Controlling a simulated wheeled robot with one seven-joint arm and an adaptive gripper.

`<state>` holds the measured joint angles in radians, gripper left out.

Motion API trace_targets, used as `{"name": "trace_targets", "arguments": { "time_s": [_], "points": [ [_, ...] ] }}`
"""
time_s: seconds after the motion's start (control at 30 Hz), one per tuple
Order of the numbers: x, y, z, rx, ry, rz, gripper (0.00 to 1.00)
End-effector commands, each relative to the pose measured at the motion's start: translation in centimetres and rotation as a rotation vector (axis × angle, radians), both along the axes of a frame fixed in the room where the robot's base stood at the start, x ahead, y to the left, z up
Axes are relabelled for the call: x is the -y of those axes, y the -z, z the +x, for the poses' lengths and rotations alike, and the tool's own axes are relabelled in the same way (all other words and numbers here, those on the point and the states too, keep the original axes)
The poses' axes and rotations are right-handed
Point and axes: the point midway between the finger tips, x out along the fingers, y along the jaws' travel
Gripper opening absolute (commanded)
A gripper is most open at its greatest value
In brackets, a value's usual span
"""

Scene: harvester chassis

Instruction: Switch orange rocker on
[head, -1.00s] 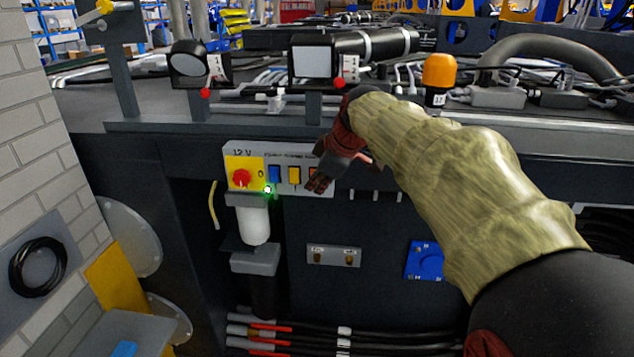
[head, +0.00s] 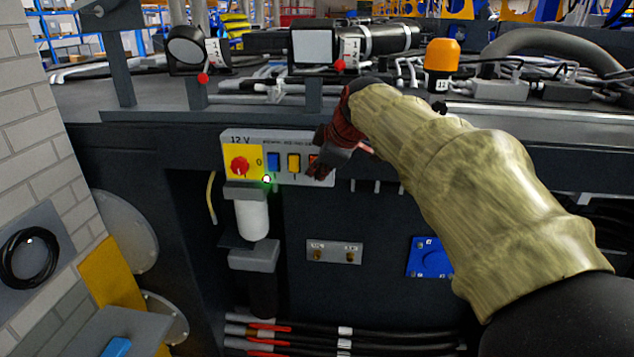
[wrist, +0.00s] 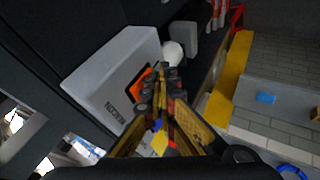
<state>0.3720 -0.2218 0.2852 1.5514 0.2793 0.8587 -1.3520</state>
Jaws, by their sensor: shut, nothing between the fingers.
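The orange rocker (head: 314,159) is the right one of three rockers on the grey 12 V panel (head: 256,135), and my gripper partly hides it in the head view. In the wrist view the orange rocker (wrist: 141,78) shows in a black frame, just left of my fingertips. My gripper (head: 317,171) is shut and empty in front of the panel's right end. In the wrist view the closed fingertips (wrist: 163,75) are right beside the rocker; I cannot tell whether they touch it. Which way the rocker is tipped is not clear.
A yellow rocker (head: 293,163) and a blue rocker (head: 273,162) sit left of it. A red rotary knob (head: 240,165) is on a yellow plate, with a green light (head: 267,179) nearby. A white filter cup (head: 252,219) hangs below. The chassis ledge runs above the panel.

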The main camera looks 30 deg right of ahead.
Motion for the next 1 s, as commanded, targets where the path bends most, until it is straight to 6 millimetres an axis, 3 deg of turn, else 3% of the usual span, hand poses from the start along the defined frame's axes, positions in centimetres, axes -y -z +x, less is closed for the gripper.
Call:
{"name": "trace_targets", "arguments": {
  "time_s": [0.07,1.0],
  "points": [
    [0.0,0.5,0.0,0.023,0.0,-0.015,0.0],
    [0.0,-1.6,0.0,0.019,0.001,-0.013,0.0]
  ]
}}
